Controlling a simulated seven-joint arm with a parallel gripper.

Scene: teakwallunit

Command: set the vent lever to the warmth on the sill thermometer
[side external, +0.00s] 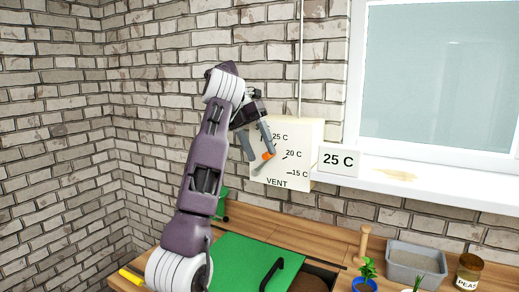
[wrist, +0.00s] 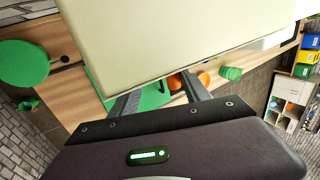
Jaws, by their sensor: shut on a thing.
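The vent box (side external: 297,172) is a cream panel on the brick wall, marked 25 C at the top, 20 C in the middle and 15 C at the bottom. Its lever has an orange knob (side external: 268,156), seen at the left, roughly level with the 20 C tick; the rest of the lever is mostly hidden by my gripper (side external: 259,152). My gripper is shut on the lever. In the wrist view, orange (wrist: 174,82) shows between the fingers, below the cream box. The sill thermometer (side external: 338,160) is a white card reading 25 C.
The window sill (side external: 425,189) juts out right of the vent box. Below, the wooden counter holds a green board (side external: 245,262) with a black handle, a grey bin (side external: 416,264), a jar (side external: 468,272) and a potted plant (side external: 366,275). A thin rod rises above the vent box.

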